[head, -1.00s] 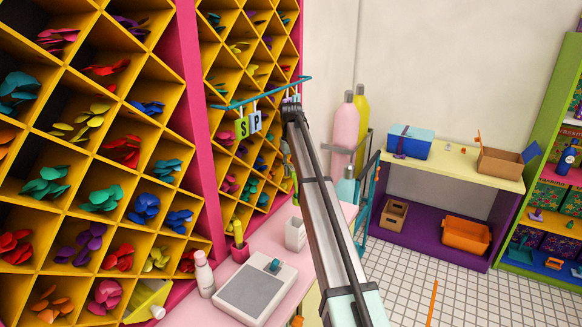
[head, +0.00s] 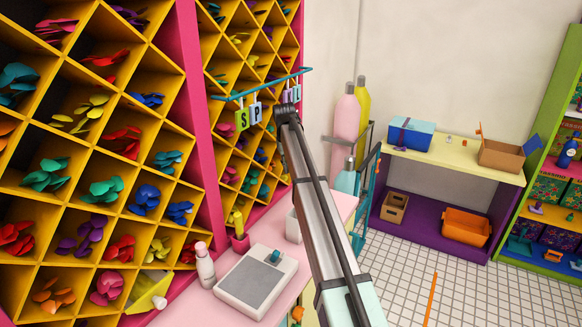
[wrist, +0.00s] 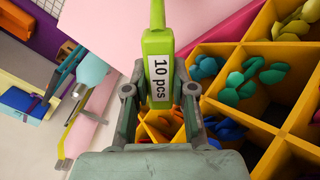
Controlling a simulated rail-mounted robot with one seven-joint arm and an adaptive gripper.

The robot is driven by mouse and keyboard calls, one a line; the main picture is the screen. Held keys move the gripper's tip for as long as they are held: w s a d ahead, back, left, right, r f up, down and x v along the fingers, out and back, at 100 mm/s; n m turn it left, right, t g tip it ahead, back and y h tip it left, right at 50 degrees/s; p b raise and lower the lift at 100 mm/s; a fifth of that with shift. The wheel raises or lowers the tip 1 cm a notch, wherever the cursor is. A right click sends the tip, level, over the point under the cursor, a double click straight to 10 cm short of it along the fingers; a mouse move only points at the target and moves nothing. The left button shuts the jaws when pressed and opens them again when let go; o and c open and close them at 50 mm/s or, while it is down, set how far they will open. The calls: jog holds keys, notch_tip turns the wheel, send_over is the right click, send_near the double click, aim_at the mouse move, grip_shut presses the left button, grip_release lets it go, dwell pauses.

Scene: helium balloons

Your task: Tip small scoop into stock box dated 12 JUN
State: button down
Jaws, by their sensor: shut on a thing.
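My gripper (wrist: 160,92) is shut on a bright green handle-like piece, the scoop (wrist: 157,42), which bears a white "10 pcs" label. The label faces the wrist camera, and the piece runs up between the two fingers. The scoop's bowl cannot be made out. In the head view my own arm hides the gripper and what it holds. No box with a readable 12 JUN date shows in either view.
Yellow diamond compartments (head: 102,150) hold coloured balloons at left. Letter tags hang from a teal rail (head: 262,86). A blue box (head: 411,134), brown carton (head: 501,155) and orange bin (head: 466,227) stand at right.

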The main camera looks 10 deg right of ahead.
jog(key=shift+s+a+r+t+h, duration=0.3)
jog(key=shift+s+r+t+h, duration=0.1)
jog(key=shift+s+r+t, duration=0.15)
jog(key=s+a+t+h+b, duration=0.1)
jog(key=b, duration=0.1)
jog(key=s+a+t+h+b, duration=0.1)
jog(key=t+b, duration=0.1)
jog(key=s+a+t+h+b, duration=0.1)
jog(key=t+b, duration=0.1)
jog(key=shift+s+r+h, duration=0.3)
jog(key=shift+s, duration=0.1)
dwell(0.4)
jog(key=shift+s+a+b, duration=0.15)
jog(key=shift+s+b, duration=0.05)
jog(key=shift+b, duration=0.25)
jog(key=shift+s+a+f+t+h+b, duration=0.1)
jog(key=shift+s+a+t+h+b, duration=0.25)
jog(key=shift+b, duration=0.4)
jog(key=shift+s+a+f+t+h+b, duration=0.3)
jog(key=shift+s+t+h+b, duration=0.2)
jog(key=shift+b, duration=1)
jog(key=shift+s+a+f+t+h+b, duration=0.15)
jog(key=shift+s+a+t+h+b, duration=0.35)
jog(key=shift+b, duration=1)
